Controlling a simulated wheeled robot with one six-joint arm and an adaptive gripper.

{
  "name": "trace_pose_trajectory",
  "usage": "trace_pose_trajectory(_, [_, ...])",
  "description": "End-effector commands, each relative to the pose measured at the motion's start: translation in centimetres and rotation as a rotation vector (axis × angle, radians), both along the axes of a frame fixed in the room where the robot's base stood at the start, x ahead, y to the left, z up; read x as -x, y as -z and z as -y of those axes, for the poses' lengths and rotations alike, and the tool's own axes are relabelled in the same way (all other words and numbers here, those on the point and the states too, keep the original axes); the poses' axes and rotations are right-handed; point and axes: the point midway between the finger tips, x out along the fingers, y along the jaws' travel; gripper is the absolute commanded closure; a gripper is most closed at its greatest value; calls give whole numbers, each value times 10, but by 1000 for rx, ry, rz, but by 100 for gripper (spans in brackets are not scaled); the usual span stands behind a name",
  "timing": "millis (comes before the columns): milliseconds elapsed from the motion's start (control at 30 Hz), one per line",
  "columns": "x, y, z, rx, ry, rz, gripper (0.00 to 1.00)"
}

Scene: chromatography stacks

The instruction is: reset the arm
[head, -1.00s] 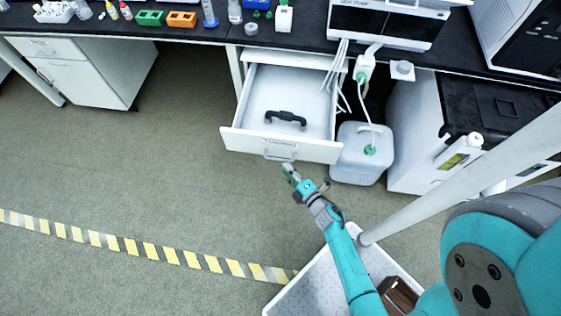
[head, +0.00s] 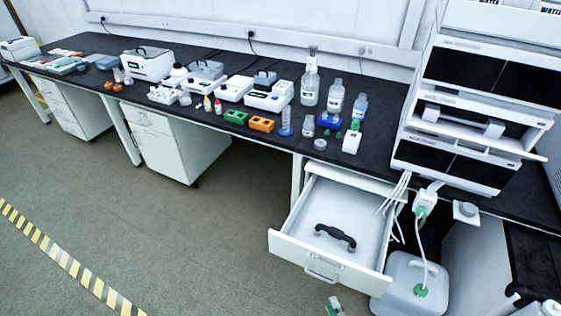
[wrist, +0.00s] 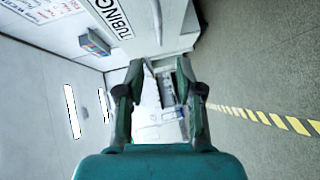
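My gripper (wrist: 157,68) shows in the wrist view with its two fingers spread apart and nothing between them. The rest of my arm is out of the head view.
The white drawer (head: 283,247) stands pulled out under the black bench, with a black handle-shaped object (head: 336,236) inside. A white jug (head: 395,298) with tubing stands on its right. Bottles and instruments crowd the benchtop. The floor at left (head: 190,240) is clear.

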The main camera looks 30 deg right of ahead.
Motion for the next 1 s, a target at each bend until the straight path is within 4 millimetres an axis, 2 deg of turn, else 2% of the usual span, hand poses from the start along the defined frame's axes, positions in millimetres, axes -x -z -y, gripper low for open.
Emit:
trace_pose_trajectory(167, [2,-2,-3,-10,2,3,64])
trace_pose_trajectory(267, [11,-11,-15,-53,8,17,64])
trace_pose_trajectory(367, [28,-31,-35,-144,25,43,64])
trace_pose_trajectory(600, [86,-98,-79,-466,76,102,64])
trace_pose_trajectory(800, [134,-156,-100,-752,112,107,64])
trace_pose_trajectory(1000, [175,-217,-112,-1047,146,70,64])
